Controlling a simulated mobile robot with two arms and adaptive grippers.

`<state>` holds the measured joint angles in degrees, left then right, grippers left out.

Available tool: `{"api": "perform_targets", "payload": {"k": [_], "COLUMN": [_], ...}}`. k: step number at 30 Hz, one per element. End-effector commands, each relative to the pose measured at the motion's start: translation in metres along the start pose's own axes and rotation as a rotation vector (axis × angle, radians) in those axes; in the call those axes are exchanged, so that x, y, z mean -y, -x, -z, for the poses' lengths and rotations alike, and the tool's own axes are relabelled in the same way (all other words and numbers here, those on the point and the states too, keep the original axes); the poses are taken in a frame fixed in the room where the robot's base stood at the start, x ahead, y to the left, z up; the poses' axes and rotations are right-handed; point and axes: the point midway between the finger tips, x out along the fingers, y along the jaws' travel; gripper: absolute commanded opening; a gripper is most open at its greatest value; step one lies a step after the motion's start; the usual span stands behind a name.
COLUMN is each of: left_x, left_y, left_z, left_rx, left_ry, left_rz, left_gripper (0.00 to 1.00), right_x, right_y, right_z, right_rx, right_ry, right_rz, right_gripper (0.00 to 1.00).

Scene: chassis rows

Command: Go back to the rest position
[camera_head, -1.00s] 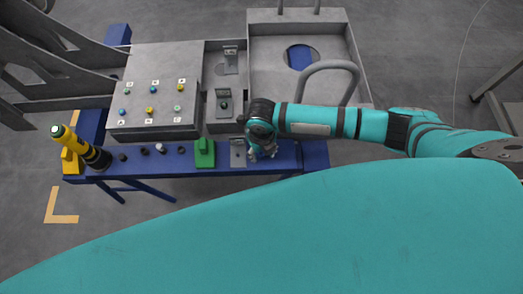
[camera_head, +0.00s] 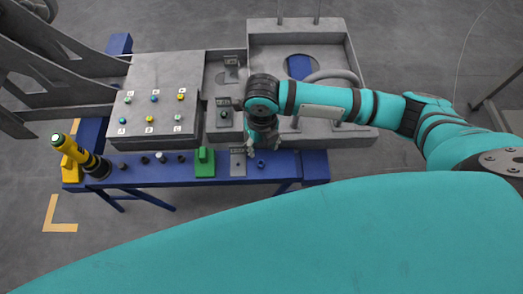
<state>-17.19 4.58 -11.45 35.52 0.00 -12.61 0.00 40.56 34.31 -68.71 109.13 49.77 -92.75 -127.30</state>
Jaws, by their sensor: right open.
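My right arm comes in from the right in the head view. Its gripper (camera_head: 263,143) points down just above the right part of the blue bench (camera_head: 222,171). The jaws are small here and partly hidden by the wrist, but they look open, with nothing seen between them. A small grey bracket (camera_head: 238,162) stands on the bench just left of the gripper, and a small blue knob (camera_head: 261,164) lies just below it. My left gripper is not in view.
A grey chassis with a panel of coloured buttons (camera_head: 160,88) and an open tray (camera_head: 338,30) stands behind the bench. A green block (camera_head: 204,163) and several small dark knobs sit on the bench. A yellow and black tool (camera_head: 80,155) leans at the left end. Floor in front is clear.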

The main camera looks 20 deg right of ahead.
Motion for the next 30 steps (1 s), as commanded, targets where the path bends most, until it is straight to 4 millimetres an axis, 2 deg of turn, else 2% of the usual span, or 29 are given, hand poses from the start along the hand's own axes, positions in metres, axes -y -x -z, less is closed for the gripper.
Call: {"api": "perform_targets", "payload": {"k": [4,10,14,17,19,22,25,27,30], "left_x": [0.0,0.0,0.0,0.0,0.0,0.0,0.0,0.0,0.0], "left_y": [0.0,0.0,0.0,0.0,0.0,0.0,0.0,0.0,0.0], "left_z": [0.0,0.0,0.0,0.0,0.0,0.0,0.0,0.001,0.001], "left_rx": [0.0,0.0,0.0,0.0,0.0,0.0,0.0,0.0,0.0], "left_ry": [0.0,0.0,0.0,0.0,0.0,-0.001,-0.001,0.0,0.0], "left_rz": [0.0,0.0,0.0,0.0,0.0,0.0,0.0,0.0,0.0], "left_gripper": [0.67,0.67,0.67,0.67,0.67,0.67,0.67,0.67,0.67], "right_x": [0.0,-0.001,-0.022,-0.053,-0.073,-0.085,-0.077,-0.063,-0.041], "right_y": [0.009,0.009,0.008,0.01,0.014,0.022,0.027,0.027,0.024], "right_z": [0.0,0.001,0.007,0.017,0.023,0.031,0.04,0.049,0.062], "right_rx": [0.0,0.0,0.02,0.045,0.055,0.042,0.006,-0.015,-0.033], "right_ry": [0.001,-0.005,-0.119,-0.365,-0.621,-1.052,-1.51,-1.799,-2.132], "right_rz": [0.001,-0.002,-0.056,-0.157,-0.247,-0.37,-0.461,-0.498,-0.523], "right_gripper": [0.48,0.48,0.48,0.48,0.48,0.48,0.48,0.48,0.48]}}
